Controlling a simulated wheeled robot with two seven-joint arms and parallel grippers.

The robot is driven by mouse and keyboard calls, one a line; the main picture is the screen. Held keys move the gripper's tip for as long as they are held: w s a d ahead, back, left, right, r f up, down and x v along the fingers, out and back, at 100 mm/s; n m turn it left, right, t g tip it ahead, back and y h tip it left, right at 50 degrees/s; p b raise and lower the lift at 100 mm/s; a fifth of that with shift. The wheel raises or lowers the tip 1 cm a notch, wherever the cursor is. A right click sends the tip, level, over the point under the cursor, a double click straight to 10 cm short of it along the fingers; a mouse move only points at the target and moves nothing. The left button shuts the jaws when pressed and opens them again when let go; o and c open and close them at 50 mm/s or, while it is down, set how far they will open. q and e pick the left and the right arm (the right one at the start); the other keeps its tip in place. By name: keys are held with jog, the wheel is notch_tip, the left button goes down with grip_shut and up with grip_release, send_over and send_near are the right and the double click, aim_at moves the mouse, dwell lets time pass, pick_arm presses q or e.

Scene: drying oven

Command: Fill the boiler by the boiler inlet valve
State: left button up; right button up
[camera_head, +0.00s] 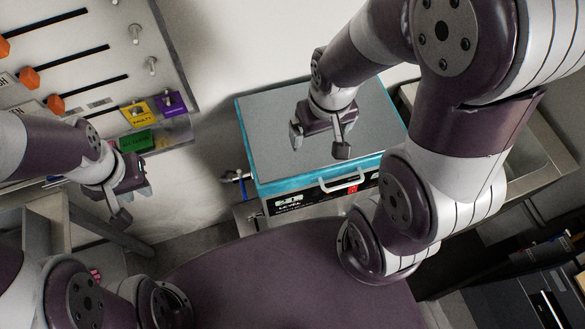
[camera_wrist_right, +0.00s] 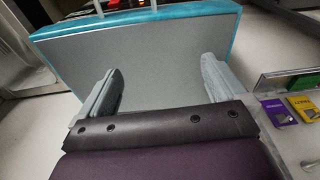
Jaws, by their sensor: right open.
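No part in view is plainly labelled as the boiler or its inlet valve. A teal box with a grey flat lid (camera_head: 290,110) stands in the middle, with a display, red switch and white handle on its front. A small metal pipe fitting (camera_head: 235,176) sticks out at its left side; I cannot tell if it is a valve. My right gripper (camera_head: 319,142) is open and empty over the lid; in the right wrist view its open fingers (camera_wrist_right: 160,82) frame the lid (camera_wrist_right: 150,55). My left gripper (camera_head: 134,202) looks open and empty, below the wall panel.
The wall panel (camera_head: 105,60) at upper left has orange sliders, metal toggles and yellow, purple and green labelled plates. A metal sink or counter (camera_head: 535,155) lies to the right. My right arm crosses the right side of the head view.

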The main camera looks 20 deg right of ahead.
jog(key=w+a+f+n, duration=0.1)
jog(key=w+a+n, duration=0.1)
jog(key=a+n, duration=0.1)
jog(key=w+a+f+n+g+h+p, duration=0.1)
jog(key=w+a+f+n, duration=0.1)
jog(key=a+n, duration=0.2)
jog(key=w+a+f+n+g+h+p, duration=0.1)
jog(key=w+a+n, duration=0.1)
jog(key=a, duration=0.4)
jog(key=shift+w+a+f+n, duration=0.2)
jog(key=shift+w+n, duration=0.15)
jog(key=shift+n, duration=0.55)
jog(key=a+f+n+h+p, duration=0.1)
jog(key=a+f+n, duration=0.2)
jog(key=a, duration=0.2)
jog(key=a+f+n+h, duration=0.1)
jog(key=a+f+n, duration=0.2)
jog(key=a+n, duration=0.15)
jog(key=p, duration=0.4)
send_near(241, 184)
jog(key=shift+m+t+h, duration=0.3)
jog(key=shift+m, duration=0.05)
jog(key=x, duration=0.7)
jog(key=shift+s+a, duration=0.2)
jog(key=shift+s, duration=0.1)
jog(key=shift+d+f, duration=0.2)
jog(key=shift+f, duration=0.1)
